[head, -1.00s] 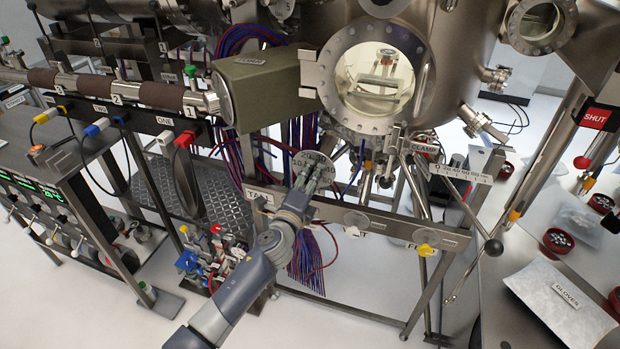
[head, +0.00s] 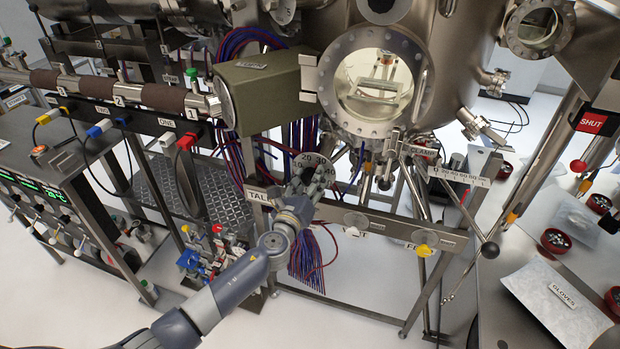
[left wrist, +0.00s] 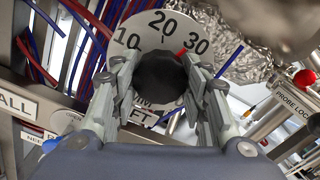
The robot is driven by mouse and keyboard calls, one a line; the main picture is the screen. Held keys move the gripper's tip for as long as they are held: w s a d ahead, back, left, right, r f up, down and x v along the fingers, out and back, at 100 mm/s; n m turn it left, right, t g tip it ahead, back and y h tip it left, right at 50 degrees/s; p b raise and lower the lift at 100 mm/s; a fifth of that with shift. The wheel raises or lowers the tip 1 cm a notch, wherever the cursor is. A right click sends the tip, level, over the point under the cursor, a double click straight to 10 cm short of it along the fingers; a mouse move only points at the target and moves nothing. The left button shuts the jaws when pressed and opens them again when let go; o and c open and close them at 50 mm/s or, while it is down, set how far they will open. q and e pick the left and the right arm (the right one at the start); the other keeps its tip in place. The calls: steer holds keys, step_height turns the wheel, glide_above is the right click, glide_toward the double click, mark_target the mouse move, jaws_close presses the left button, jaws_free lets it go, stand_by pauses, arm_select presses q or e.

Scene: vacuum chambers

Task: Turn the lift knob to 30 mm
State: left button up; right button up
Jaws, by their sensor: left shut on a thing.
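The lift knob (left wrist: 160,80) is a dark round knob in front of a pale dial plate (left wrist: 150,40) numbered 10, 20 and 30 in the left wrist view. A red mark (left wrist: 182,52) beside the knob lies between 20 and 30, closer to 30. My left gripper (left wrist: 160,92) is shut on the knob, with a finger on each side. In the head view, my left gripper (head: 308,182) reaches the dial (head: 305,163) below the chamber and hides most of the knob. Part of the label below the knob is hidden. My right gripper is not in view.
A round chamber window (head: 375,80) is above and right of the dial. Red and blue cables (head: 305,255) hang under the dial.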

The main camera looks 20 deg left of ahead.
arm_select(q)
steer(key=shift+m, duration=0.6)
steer(key=o, duration=1)
steer(key=shift+o, duration=0.2)
steer(key=s, duration=1.2)
steer(key=shift+a, duration=0.25)
steer(key=shift+f, duration=0.15)
